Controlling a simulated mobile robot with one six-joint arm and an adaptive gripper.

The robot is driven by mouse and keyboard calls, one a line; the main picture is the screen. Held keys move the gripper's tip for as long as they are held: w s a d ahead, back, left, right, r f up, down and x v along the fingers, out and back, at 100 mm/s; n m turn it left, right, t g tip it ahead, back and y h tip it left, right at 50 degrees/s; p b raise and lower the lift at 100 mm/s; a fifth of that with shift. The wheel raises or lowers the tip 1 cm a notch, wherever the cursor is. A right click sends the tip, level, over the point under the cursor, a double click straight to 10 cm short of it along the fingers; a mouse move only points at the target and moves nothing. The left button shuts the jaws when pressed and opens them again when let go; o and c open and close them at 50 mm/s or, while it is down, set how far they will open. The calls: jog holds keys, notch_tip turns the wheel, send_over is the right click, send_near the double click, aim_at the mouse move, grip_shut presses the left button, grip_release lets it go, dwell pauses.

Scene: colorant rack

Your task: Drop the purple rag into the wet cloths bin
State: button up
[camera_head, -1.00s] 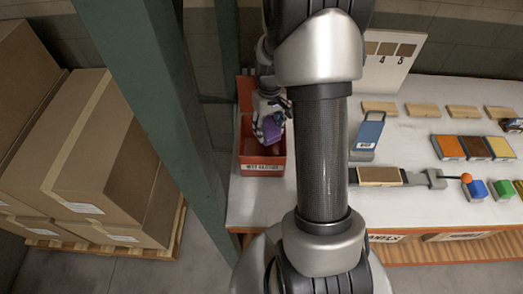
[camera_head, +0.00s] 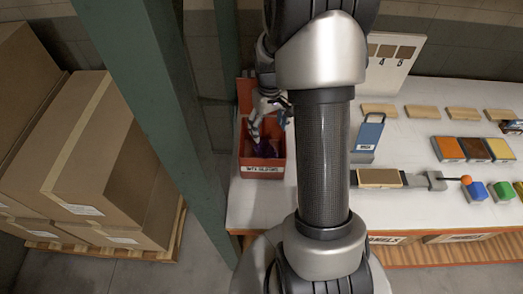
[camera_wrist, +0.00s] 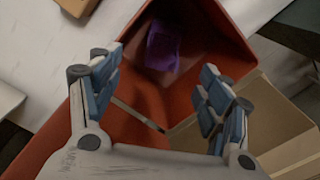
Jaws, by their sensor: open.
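The purple rag (camera_wrist: 162,46) lies inside the red wet cloths bin (camera_wrist: 220,22), near one corner in the wrist view. In the head view the rag (camera_head: 266,149) is a small dark purple patch low in the bin (camera_head: 262,168), which has a white label on its front. My gripper (camera_wrist: 160,95) is open and empty over the bin, its blue-padded fingers spread with the rag beyond the tips. In the head view my gripper (camera_head: 268,122) is above the bin's opening, and my arm covers part of the bench.
A green post (camera_head: 150,90) stands left of the bin, with stacked cardboard boxes (camera_head: 105,150) beyond it. On the white bench to the right are a blue tool (camera_head: 369,135), a fixture with a brown panel (camera_head: 380,177), colored blocks (camera_head: 475,190) and several wood pieces (camera_head: 420,111).

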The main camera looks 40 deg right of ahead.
notch_tip(320, 180, up, 7)
dwell(0.3)
jog(key=shift+f, duration=0.15)
jog(key=s+a+r+t+b, duration=0.1)
jog(key=s+a+r, duration=0.25)
jog(key=a, duration=0.25)
jog(key=s+a+r+t+b, duration=0.1)
jog(key=s+a+r+b, duration=0.1)
jog(key=a+r, duration=0.3)
jog(key=s+a+n+t+b, duration=0.1)
jog(key=s+a+t+b, duration=0.1)
jog(key=s+a, duration=0.8)
jog(key=s+b, duration=0.1)
jog(key=s, duration=0.2)
jog(key=shift+s+t, duration=0.2)
jog(key=shift+t, duration=0.1)
jog(key=shift+d, duration=0.1)
jog(key=shift+c, duration=0.3)
dwell(0.4)
